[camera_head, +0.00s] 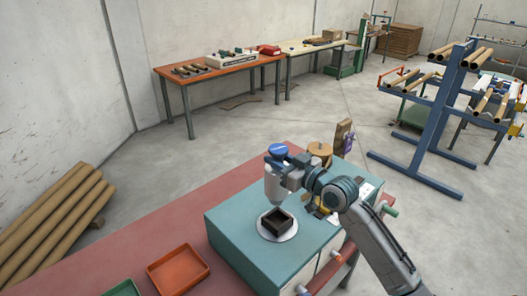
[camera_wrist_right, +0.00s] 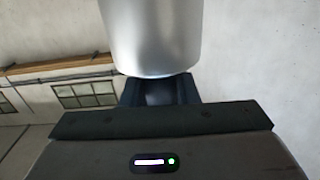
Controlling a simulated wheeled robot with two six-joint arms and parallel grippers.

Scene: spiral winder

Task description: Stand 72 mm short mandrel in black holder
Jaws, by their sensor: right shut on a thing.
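The black holder (camera_head: 284,229) is a square, open-topped box on a round pale plate (camera_head: 265,236) on top of the teal cabinet. My right gripper (camera_head: 279,172) reaches in from the right and is shut on the short mandrel (camera_head: 272,189), a silver cylinder with what looks like a blue top end. The mandrel is roughly upright above the holder's back edge, and its narrower lower end seems clear of the holder. In the right wrist view the silver mandrel (camera_wrist_right: 152,38) stands out beyond the dark gripper (camera_wrist_right: 160,88). My left gripper is not in view.
The teal cabinet (camera_head: 235,250) stands on a red surface with an orange tray (camera_head: 178,270) and a green tray (camera_head: 122,289) to the left. A tan roll (camera_head: 320,149) stands behind my wrist. Cardboard tubes (camera_head: 50,220) lie at the left.

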